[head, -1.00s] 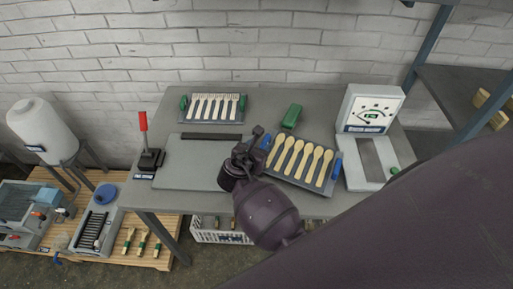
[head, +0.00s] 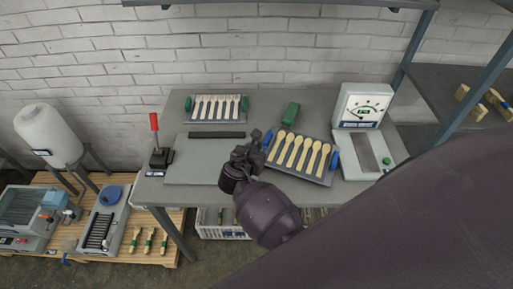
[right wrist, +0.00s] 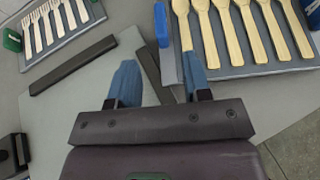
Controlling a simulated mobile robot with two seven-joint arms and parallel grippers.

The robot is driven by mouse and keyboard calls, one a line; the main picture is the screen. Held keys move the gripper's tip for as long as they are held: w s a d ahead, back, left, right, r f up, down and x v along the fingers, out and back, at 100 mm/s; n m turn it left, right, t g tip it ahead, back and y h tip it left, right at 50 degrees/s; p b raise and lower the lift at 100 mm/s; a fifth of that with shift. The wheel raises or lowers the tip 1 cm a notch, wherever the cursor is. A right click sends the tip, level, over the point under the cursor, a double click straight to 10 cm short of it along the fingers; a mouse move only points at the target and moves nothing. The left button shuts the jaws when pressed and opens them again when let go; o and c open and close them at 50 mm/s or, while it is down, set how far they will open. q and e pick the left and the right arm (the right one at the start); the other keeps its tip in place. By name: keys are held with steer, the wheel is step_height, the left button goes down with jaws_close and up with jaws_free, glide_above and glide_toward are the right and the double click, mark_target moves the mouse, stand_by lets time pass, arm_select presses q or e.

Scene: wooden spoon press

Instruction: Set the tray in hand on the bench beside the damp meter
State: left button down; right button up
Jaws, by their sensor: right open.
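A grey tray (head: 318,180) of pale wooden spoons lies on the grey bench (head: 350,196), just left of the white damp meter (head: 362,106). It has a blue grip at each end. My right gripper (head: 245,150) is over the bench near the tray's left end. In the right wrist view its two blue fingers (right wrist: 158,82) are apart with nothing between them. The tray (right wrist: 250,71) lies ahead of them, and its near blue grip (right wrist: 161,25) is beyond the fingertips. My left gripper is not in view.
A second tray (head: 216,120) of wooden forks with green ends lies at the back left. A green block (head: 291,114) is behind the spoon tray. A grey board (head: 200,165) and a red-handled lever (head: 155,135) are at the left. A shelf rack (head: 460,85) stands at the right.

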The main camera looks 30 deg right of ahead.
steer(key=s+m+y, duration=0.1)
steer(key=s+f+m+y, duration=0.1)
steer(key=m, duration=0.1)
steer(key=s+d+m+t+y, duration=0.1)
steer(key=s+m, duration=0.1)
steer(key=shift+f, duration=0.15)
steer(key=s+m+y, duration=0.1)
steer(key=s+m, duration=0.1)
steer(key=s+m+t+y, duration=0.1)
steer(key=s+m, duration=0.1)
steer(key=s+m+y, duration=0.1)
steer(key=m, duration=0.1)
steer(key=shift+s+a+m+t+y, duration=0.3)
steer(key=shift+s+a+y, duration=0.1)
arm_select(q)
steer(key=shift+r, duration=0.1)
arm_select(e)
steer(key=s+a+f+m+y, duration=0.1)
steer(key=s+f+m+y, duration=0.2)
steer(key=s+m, duration=0.9)
steer(key=shift+s+f+m+t+y, duration=0.3)
steer(key=shift+f+m+t+y, duration=0.1)
steer(key=shift+y, duration=0.1)
